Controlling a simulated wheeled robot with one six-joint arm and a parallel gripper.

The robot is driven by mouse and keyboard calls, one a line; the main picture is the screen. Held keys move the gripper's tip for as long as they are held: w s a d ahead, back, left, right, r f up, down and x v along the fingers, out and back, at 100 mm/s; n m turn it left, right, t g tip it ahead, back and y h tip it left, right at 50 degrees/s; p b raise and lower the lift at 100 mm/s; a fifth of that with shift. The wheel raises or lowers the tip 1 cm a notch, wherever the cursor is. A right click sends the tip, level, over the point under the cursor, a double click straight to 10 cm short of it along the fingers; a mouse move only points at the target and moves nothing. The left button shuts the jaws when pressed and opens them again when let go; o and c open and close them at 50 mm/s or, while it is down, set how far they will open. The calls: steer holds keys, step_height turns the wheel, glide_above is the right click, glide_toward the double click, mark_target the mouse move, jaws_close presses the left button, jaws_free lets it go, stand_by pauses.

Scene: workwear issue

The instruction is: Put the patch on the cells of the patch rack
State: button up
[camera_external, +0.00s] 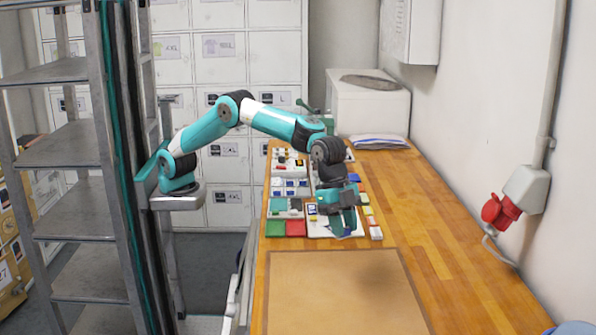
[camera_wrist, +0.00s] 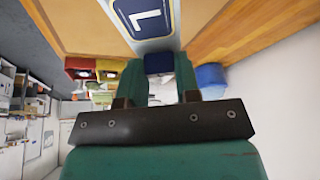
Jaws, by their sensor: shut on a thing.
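My gripper (camera_external: 343,222) is low over the near end of a white rack (camera_external: 314,229) on the bench. In the wrist view my gripper's teal fingers (camera_wrist: 158,75) are shut on a small dark blue patch (camera_wrist: 158,62), mostly hidden between them. Just beyond it lies a pale surface with a blue, white-edged panel marked L (camera_wrist: 148,18). I cannot tell whether the held patch touches that surface. In the external view the fingers hide most of the patch.
A brown mat (camera_external: 340,290) lies in front of the rack. A red socket (camera_external: 501,211) juts from the right wall. The bench's right side is clear.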

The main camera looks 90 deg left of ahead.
step_height(320, 180, up, 2)
steer(key=r+m, duration=0.1)
glide_above(328, 315)
steer(key=a, duration=0.2)
steer(key=f, duration=0.6)
steer(key=f+p, duration=0.1)
steer(key=f, duration=0.6)
steer(key=f+p, duration=0.1)
steer(key=f, duration=0.6)
steer(key=shift+s+d, duration=0.3)
steer(key=shift+f, duration=0.1)
steer(key=shift+f, duration=0.15)
steer(key=o, duration=0.9)
